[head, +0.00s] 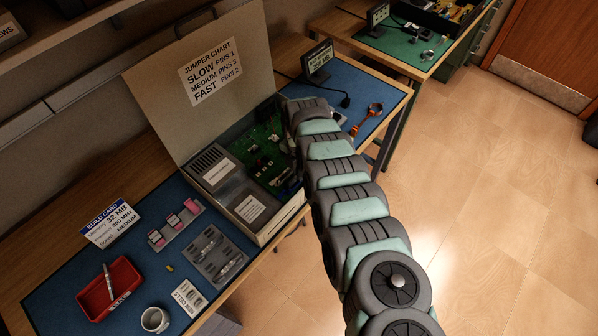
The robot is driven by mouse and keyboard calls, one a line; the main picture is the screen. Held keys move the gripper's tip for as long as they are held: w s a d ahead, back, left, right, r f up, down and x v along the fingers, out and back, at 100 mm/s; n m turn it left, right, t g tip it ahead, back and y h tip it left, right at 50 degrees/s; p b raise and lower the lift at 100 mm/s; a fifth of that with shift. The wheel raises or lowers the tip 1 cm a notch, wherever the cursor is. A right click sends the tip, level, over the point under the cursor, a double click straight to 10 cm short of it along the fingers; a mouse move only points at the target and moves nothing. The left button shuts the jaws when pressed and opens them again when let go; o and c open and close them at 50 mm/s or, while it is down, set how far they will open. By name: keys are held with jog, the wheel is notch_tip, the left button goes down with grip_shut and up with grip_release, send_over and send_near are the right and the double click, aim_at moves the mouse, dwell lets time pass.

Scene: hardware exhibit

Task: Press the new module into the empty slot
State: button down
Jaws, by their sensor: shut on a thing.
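An open beige computer case (278,222) lies on the blue mat, with its lid raised at the back. Its green board (262,140) shows on the left of my arm, with several dark parts on it. My arm reaches up from the lower right and its far end is over the right side of the case. My gripper is hidden behind my own arm, so its jaws and anything in them do not show. The new module and the empty slot cannot be made out; the arm covers that part of the case.
Left of the case are a build card (110,225), pink-marked pieces on a grey strip (176,228), a grey tray (213,256), a red tray (108,290) and a mug (154,319). Behind the arm are a small display (317,59) and an orange tool (368,117).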

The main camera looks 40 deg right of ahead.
jog(key=shift+f+b, duration=0.55)
jog(key=shift+f, duration=0.25)
dwell(0.4)
jog(key=c, duration=1.2)
grip_release()
jog(key=shift+r+p, duration=0.65)
jog(key=shift+r, duration=0.1)
jog(key=shift+r+p, duration=2.5)
jog(key=shift+r, duration=0.45)
jog(key=shift+c, duration=0.3)
